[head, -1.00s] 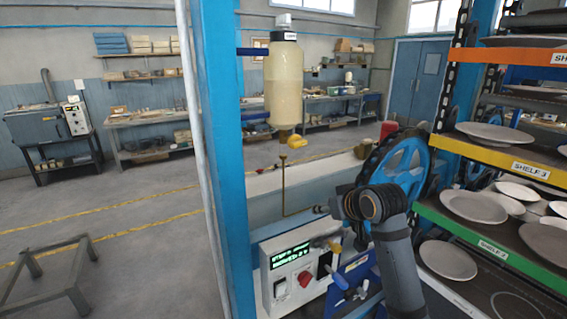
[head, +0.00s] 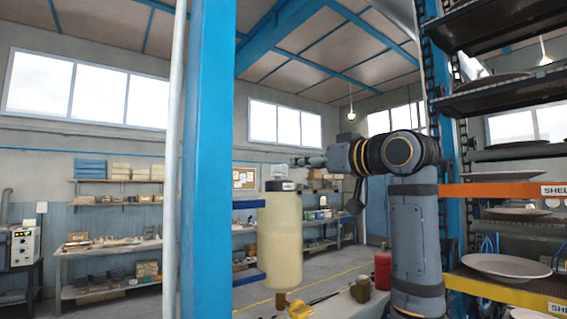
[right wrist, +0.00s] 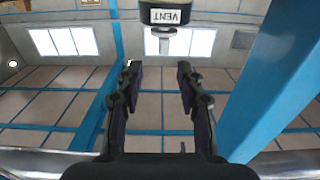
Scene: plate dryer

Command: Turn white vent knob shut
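The white vent knob (head: 279,171) sits on the dark, labelled top of a tall cream tank (head: 281,235) beside the blue post. In the right wrist view, the black cap with its VENT label (right wrist: 170,15) is at the top edge, with the small pale knob (right wrist: 163,32) beneath it. My right gripper (head: 303,161) is just right of the knob, at about its height, pointing left. In the wrist view its two fingers (right wrist: 157,70) are spread with nothing between them, and the knob is beyond the fingertips. My left gripper is not in view.
The blue post (head: 208,150) and a pale pipe (head: 174,130) stand left of the tank. A rack with plates (head: 507,267) on shelves is at the right. A yellow handle (head: 300,309) shows below the tank. Workbenches are farther back.

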